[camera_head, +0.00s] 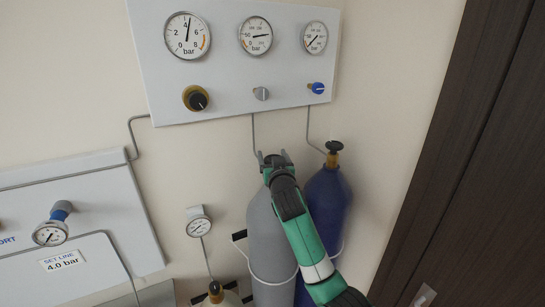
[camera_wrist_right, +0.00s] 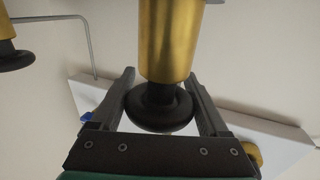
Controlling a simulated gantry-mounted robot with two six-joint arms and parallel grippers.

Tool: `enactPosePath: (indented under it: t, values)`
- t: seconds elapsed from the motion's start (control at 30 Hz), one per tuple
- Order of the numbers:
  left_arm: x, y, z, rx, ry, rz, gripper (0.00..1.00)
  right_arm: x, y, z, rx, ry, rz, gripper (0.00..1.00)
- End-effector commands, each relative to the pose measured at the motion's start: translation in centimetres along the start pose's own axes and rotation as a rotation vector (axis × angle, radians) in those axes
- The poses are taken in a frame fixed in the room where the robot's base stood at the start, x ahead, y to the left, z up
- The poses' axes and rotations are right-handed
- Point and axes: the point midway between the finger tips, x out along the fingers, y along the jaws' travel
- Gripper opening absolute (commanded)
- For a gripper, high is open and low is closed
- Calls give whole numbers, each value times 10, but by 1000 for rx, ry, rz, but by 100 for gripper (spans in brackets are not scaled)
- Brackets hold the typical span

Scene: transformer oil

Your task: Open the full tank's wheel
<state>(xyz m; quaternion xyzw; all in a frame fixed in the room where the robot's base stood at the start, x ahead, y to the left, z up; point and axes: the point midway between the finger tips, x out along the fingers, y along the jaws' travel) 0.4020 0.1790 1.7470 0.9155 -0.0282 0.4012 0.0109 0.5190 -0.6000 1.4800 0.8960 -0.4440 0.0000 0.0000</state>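Two gas tanks stand by the wall in the head view: a grey tank (camera_head: 262,235) and a dark blue tank (camera_head: 330,195). The blue tank has a brass valve with a black wheel (camera_head: 334,147) on top. My right gripper (camera_head: 273,157) is at the top of the grey tank and hides its valve. In the right wrist view, the black wheel (camera_wrist_right: 158,108) under a brass valve (camera_wrist_right: 168,40) sits between the fingers of my right gripper (camera_wrist_right: 160,95), which appear to press on its sides. My left gripper is out of view. No marking on the tanks tells which is full.
A wall panel (camera_head: 225,85) above the tanks holds three gauges and three knobs. Thin pipes (camera_head: 308,125) run down from it to the tanks. A small gauge (camera_head: 199,222) is left of the grey tank. A dark door (camera_head: 455,150) is at right.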

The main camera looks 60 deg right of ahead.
Motion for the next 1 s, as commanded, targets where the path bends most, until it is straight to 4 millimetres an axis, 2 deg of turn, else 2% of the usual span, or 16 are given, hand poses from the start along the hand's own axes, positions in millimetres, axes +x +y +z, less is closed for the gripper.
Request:
enactPosePath:
  t: [0.03, 0.17, 0.37, 0.53, 0.8, 1.0]
  values:
    - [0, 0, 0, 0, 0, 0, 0, 0, 0, 0, 0, 0, 0, 46]
    - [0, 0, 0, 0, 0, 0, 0, 0, 0, 0, 0, 0, 0, 23]
    - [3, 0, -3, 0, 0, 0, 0, 0, 0, -1, -1, -1, -13, 23]
    - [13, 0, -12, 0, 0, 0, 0, 0, -1, -4, 0, -2, -68, 23]
    - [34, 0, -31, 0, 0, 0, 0, 0, -5, -4, 1, -2, -238, 23]
    - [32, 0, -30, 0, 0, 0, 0, -2, -9, 1, 1, 1, -370, 23]
